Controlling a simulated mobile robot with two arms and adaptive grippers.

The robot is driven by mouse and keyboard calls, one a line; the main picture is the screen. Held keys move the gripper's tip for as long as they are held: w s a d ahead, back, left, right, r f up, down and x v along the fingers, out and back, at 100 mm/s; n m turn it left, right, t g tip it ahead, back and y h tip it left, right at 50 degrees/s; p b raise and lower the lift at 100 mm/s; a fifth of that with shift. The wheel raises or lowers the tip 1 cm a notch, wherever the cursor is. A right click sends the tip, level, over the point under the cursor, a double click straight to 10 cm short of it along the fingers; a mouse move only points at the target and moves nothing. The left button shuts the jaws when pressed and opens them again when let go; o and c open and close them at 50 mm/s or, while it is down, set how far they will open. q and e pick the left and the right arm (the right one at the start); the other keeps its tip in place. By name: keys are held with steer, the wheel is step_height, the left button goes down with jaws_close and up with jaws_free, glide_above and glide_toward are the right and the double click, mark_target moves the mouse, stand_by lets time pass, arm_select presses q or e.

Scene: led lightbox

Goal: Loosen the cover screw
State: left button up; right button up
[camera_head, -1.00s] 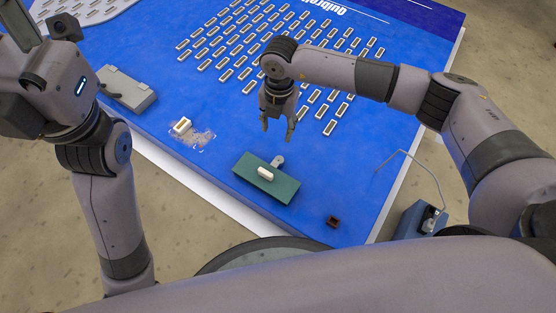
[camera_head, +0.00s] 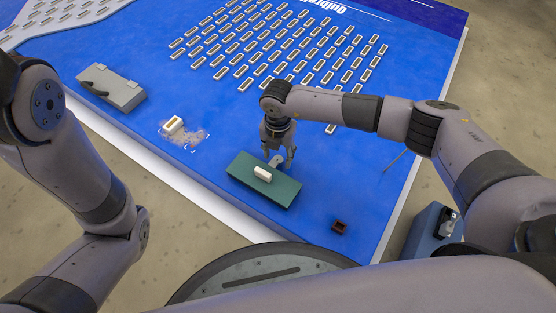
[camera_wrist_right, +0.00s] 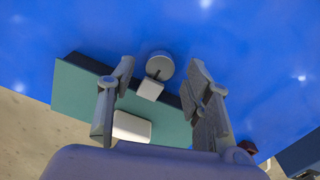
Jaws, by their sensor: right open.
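I cannot single out a cover screw for sure. A small grey round-headed piece (camera_head: 276,160) stands at the far edge of the green plate (camera_head: 281,195). It shows better in the right wrist view as a grey disc (camera_wrist_right: 159,65) with a small pale block (camera_wrist_right: 149,90) in front of it. A white block (camera_head: 263,174) lies on the green plate. My right gripper (camera_head: 279,153) is open, pointing down over the round piece. In the wrist view its two fingers (camera_wrist_right: 162,72) are on either side of the disc, with gaps. My left gripper is out of view.
A grey box (camera_head: 118,91) lies on the blue panel (camera_head: 215,120) at the left. A white module (camera_head: 173,124) sits on a scuffed patch. Rows of modules fill the back. A small dark red box (camera_head: 340,227) is near the front edge. A blue box (camera_head: 432,231) stands beyond the right edge.

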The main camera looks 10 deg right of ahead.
steer(key=shift+f, duration=0.65)
steer(key=shift+c, duration=0.3)
jaws_close()
